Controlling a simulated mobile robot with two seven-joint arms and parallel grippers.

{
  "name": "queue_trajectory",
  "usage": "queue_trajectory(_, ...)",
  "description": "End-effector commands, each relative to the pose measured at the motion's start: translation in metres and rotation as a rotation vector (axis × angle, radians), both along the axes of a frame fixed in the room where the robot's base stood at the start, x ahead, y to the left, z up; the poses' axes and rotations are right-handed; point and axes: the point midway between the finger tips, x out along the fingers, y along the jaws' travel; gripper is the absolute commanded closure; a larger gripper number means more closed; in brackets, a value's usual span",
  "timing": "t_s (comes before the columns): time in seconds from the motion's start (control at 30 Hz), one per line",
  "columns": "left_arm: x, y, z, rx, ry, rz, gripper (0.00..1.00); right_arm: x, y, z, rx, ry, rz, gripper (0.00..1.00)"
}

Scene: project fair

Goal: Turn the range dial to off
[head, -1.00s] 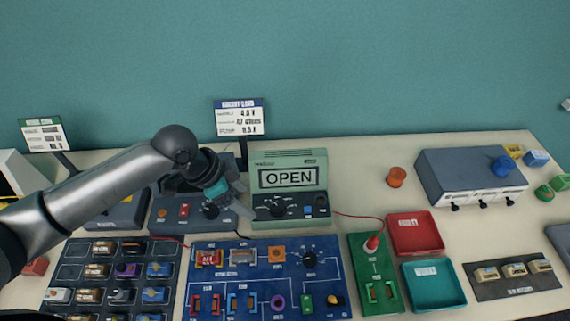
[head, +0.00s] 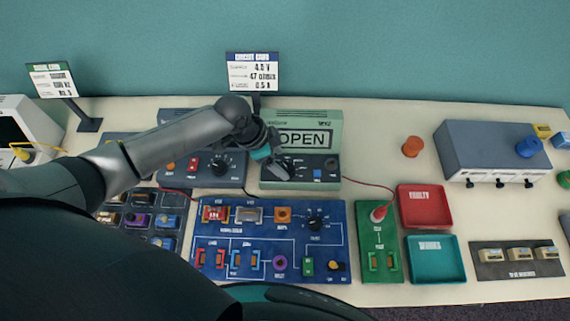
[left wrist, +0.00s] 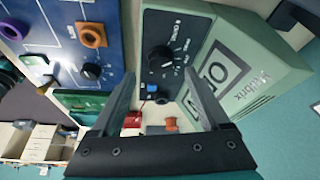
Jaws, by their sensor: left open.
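The green meter (head: 333,130) stands at the back of the table with "OPEN" on its display. It also shows in the left wrist view (left wrist: 262,60), turned on its side. Its black range dial (left wrist: 160,59) sits on the dark front panel with white markings around it; I cannot read which mark it points at. My left gripper (head: 279,164) is at the meter's front left, over the dial, partly hiding it in the head view. In the left wrist view the fingers (left wrist: 160,78) are spread apart with the dial beyond the gap between their tips, and nothing is held.
A dark power unit (head: 205,168) stands left of the meter, partly under my arm. The blue circuit board (head: 270,215) lies in front, with a green board (head: 381,245), a red tray (head: 424,207) and a teal tray (head: 436,260) to its right. A red lead runs from the meter.

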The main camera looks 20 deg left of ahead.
Motion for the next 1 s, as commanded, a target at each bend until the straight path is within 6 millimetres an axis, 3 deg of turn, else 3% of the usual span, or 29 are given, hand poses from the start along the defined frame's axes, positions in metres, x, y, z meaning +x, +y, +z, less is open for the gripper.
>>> queue_trajectory(0.3, 0.007, -0.012, -0.033, 0.000, -0.001, 0.000, 0.21, 0.003, 0.000, -0.004, 0.000, -0.006, -0.001, 0.50)
queue_trajectory(0.7, 0.008, -0.014, -0.037, 0.000, 0.000, -0.001, 0.21, 0.004, 0.000, -0.004, 0.000, -0.007, -0.002, 0.50)
queue_trajectory(1.0, 0.008, -0.013, -0.037, 0.001, -0.001, -0.001, 0.54, 0.004, -0.001, -0.004, 0.000, -0.008, -0.003, 0.50)
